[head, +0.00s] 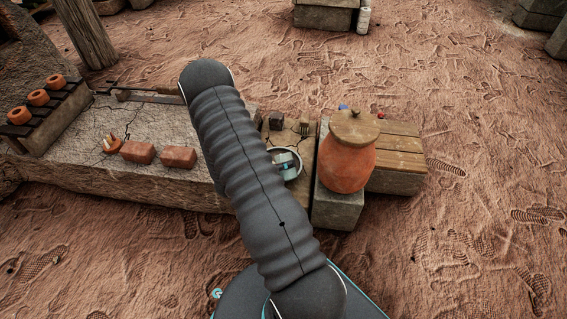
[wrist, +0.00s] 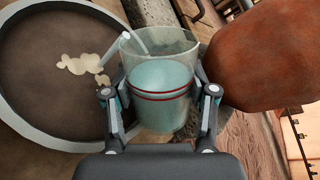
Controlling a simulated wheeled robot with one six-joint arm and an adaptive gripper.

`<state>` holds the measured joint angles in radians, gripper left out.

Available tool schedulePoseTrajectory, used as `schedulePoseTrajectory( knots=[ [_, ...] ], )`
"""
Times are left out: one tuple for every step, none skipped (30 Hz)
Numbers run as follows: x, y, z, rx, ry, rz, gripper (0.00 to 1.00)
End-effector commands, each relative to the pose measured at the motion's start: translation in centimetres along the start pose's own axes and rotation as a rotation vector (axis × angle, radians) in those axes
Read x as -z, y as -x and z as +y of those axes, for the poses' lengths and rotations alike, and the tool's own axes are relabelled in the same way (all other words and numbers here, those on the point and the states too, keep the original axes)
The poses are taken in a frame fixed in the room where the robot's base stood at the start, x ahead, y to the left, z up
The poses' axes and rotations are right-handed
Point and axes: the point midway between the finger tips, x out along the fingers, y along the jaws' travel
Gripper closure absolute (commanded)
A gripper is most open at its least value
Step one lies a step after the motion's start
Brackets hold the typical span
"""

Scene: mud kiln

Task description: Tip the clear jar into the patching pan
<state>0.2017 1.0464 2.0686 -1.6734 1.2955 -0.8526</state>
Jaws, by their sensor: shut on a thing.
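The clear jar (wrist: 160,98) is in the wrist view, with teal-tinted contents and red bands around it. My gripper (wrist: 161,93) is shut on it, one finger on each side. A thin pale rod (wrist: 134,42) shows at its mouth; I cannot tell if it is inside. The patching pan (wrist: 22,118) is left of the jar, round and pale-rimmed with a brown inside. Cream blotches (wrist: 82,66) lie in it. In the head view the pan's rim (head: 299,171) shows beside my arm, which hides much of the area; my gripper is partly visible over it.
A lidded terracotta pot (head: 346,160) stands on a block right of the pan, and is close to the jar's right in the wrist view (wrist: 265,55). A slatted wooden surface (head: 398,153) is behind the pot.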

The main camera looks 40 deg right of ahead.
Motion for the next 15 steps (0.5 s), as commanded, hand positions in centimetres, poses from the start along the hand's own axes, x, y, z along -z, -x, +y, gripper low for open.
schedulePoseTrajectory(
  knots=[
    [0.49,-0.05,0.03,-0.004,0.024,0.017,0.83],
    [0.51,-0.05,0.06,-0.004,0.035,0.021,0.83],
    [0.54,-0.06,0.09,-0.005,0.05,0.027,0.83],
    [0.51,-0.07,0.09,-0.004,0.058,0.031,0.83],
    [0.5,-0.07,0.1,-0.004,0.068,0.034,0.83],
    [0.48,-0.08,0.11,-0.004,0.079,0.039,0.83],
    [0.46,-0.08,0.11,-0.003,0.089,0.043,0.83],
    [0.44,-0.08,0.11,-0.004,0.099,0.046,0.83],
    [0.4,-0.08,0.12,-0.004,0.111,0.051,0.83],
    [0.36,-0.08,0.13,-0.004,0.121,0.054,0.83],
    [0.32,-0.08,0.14,-0.005,0.129,0.057,0.83],
    [0.26,-0.07,0.15,-0.005,0.141,0.062,0.83],
    [0.21,-0.07,0.16,-0.005,0.151,0.066,0.83],
    [0.17,-0.07,0.17,-0.005,0.16,0.07,0.83],
    [0.1,-0.07,0.17,-0.005,0.174,0.075,0.83]
  ],
)
